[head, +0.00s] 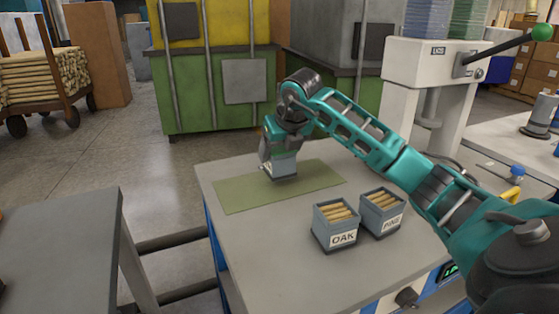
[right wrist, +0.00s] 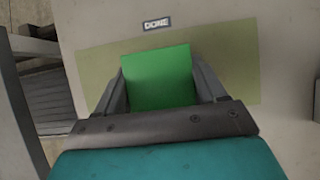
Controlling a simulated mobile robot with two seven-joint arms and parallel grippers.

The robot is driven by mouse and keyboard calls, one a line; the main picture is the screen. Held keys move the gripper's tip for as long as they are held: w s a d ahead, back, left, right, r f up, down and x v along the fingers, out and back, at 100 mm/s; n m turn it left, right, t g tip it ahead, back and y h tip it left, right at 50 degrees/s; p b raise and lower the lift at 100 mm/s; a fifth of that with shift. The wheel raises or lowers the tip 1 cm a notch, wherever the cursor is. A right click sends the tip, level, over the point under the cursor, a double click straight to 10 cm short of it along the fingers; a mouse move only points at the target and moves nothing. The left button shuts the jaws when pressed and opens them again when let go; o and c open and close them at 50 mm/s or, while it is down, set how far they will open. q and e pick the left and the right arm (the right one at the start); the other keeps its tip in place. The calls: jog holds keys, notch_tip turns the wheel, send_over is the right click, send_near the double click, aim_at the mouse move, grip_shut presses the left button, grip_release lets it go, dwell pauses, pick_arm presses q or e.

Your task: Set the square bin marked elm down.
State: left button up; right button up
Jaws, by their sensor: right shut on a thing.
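My right gripper (head: 280,150) is shut on a small grey-blue square bin (head: 286,167) over the green mat (head: 236,196). The bin looks upright, with its base at or just above the mat; I cannot tell whether it touches. Its label is not readable from here. In the right wrist view a bright green square face (right wrist: 158,78) shows between the two fingers, above the mat (right wrist: 238,62). My left gripper is not in view.
Bins marked OAK (head: 336,225) and PINE (head: 381,212), holding light wood pieces, stand nearer on the same table (head: 275,235). A DONE label (right wrist: 157,23) lies by the mat's edge. A white press (head: 420,75) stands behind at right. The mat is otherwise clear.

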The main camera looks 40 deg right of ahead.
notch_tip(320, 180, down, 2)
jog(key=shift+f, duration=0.1)
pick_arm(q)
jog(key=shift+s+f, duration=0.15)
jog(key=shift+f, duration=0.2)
pick_arm(e)
jog(key=o, duration=1.3)
jog(key=shift+c, duration=0.2)
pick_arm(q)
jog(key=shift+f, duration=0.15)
